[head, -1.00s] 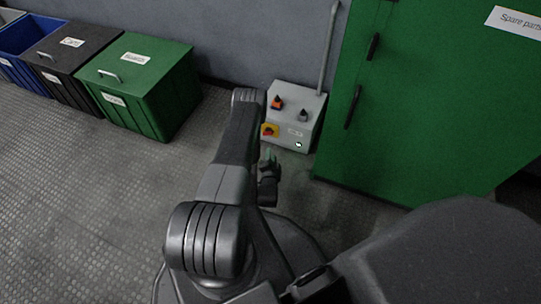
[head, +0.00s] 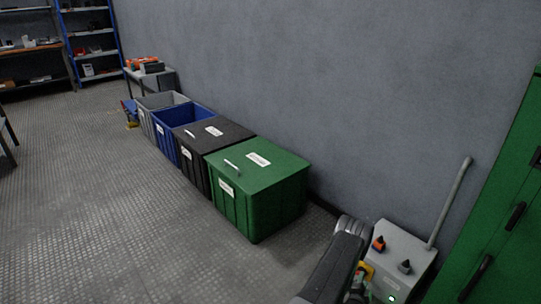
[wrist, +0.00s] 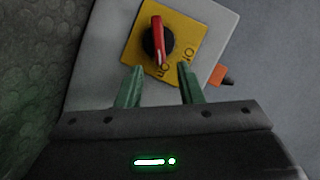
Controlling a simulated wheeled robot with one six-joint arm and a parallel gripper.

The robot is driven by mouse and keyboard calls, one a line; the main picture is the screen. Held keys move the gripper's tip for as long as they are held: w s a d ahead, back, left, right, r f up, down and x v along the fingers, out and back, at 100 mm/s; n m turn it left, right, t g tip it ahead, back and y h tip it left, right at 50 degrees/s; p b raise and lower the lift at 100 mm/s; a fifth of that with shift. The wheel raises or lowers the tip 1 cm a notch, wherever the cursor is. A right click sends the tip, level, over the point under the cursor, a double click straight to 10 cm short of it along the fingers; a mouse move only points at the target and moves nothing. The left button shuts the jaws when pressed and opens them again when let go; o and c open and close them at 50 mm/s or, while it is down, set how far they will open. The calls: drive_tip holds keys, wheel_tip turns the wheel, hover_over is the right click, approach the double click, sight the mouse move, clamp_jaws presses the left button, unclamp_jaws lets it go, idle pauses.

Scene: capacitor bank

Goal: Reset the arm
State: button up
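My gripper (wrist: 160,85) shows in the wrist view with its two green fingers apart and nothing between them. Just beyond the fingertips is a red rotary switch (wrist: 157,40) on a yellow plate, fixed to the face of a grey control box (wrist: 95,70). In the head view my arm reaches toward this control box (head: 405,250) at the lower right. The box has an orange-marked knob (head: 378,243) and a dark knob (head: 404,266) on top and a lit green spot on its front. The gripper's fingertips are hard to make out there.
A green lidded bin (head: 270,200), a black lidded bin (head: 208,135), an open blue bin (head: 165,140) and an open grey bin (head: 148,110) line the wall. A green cabinet (head: 505,235) stands at the right.

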sight(364, 270)
drive_tip(key=x, duration=0.2)
drive_tip(key=shift+w+d+b, duration=0.2)
drive_tip(key=shift+w+b, duration=0.1)
drive_tip(key=shift+w, duration=0.05)
drive_tip(key=p+v, duration=0.5)
drive_tip(key=v, duration=0.9)
drive_tip(key=shift+w+d+f+n+g+h+b, duration=0.2)
drive_tip(key=shift+w+d+n+g+b, duration=0.5)
drive_tip(key=shift+w, duration=1.45)
drive_tip(key=shift+w+d+f+n+g+h+b, duration=0.15)
drive_tip(key=shift+w+d+f+n+g+b, duration=0.15)
drive_tip(key=shift+w+d+n+b, duration=1.35)
drive_tip(key=shift+w+d+f+n+g+h+b, duration=0.2)
drive_tip(key=shift+w+d+g, duration=0.3)
drive_tip(key=shift+w, duration=2.15)
